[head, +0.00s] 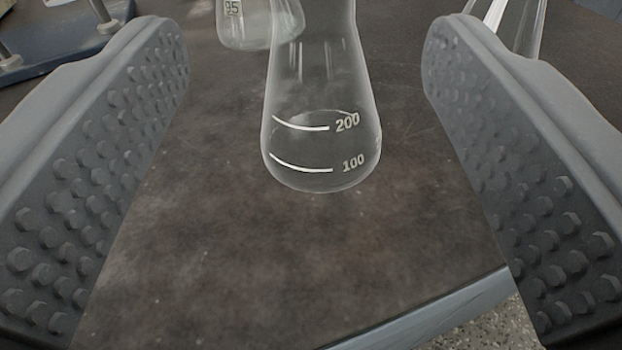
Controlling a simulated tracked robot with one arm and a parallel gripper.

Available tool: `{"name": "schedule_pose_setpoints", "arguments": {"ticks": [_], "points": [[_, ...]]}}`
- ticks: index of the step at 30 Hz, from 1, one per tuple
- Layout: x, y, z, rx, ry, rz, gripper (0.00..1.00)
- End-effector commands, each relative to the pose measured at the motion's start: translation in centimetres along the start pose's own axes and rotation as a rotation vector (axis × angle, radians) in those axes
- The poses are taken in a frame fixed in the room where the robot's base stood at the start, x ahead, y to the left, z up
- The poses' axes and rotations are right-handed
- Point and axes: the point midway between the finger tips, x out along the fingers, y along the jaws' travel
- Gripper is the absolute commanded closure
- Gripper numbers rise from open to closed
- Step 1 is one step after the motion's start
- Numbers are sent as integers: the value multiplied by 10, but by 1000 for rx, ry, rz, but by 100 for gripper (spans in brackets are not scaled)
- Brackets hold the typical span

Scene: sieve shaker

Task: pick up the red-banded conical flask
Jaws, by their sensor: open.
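A clear conical flask (319,125) with white 100 and 200 marks stands upright on the dark bench, at the upper middle of the head view. Its neck and top are cut off by the upper edge, so no red band shows on it. My gripper (307,60) is open, with one studded grey jaw on each side of this flask. There is a clear gap between the flask and each jaw, and nothing is held.
Another glass vessel (245,28) stands behind the flask to the left. More clear glassware (525,25) shows behind the right jaw. A blue base with metal posts (60,38) is at the upper left. The bench's front edge (430,315) crosses the lower right; the bench before the flask is bare.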

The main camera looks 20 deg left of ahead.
Motion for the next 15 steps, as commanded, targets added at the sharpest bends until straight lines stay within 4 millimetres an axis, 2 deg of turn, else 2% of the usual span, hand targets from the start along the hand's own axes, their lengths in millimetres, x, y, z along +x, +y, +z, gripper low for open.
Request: {"name": "schedule_pose_setpoints", "arguments": {"ticks": [3,7,15], "points": [[-12,-3,5,-50,30,-1,40],[-12,-3,6,-67,50,2,40],[27,-2,4,-64,54,4,40]]}}
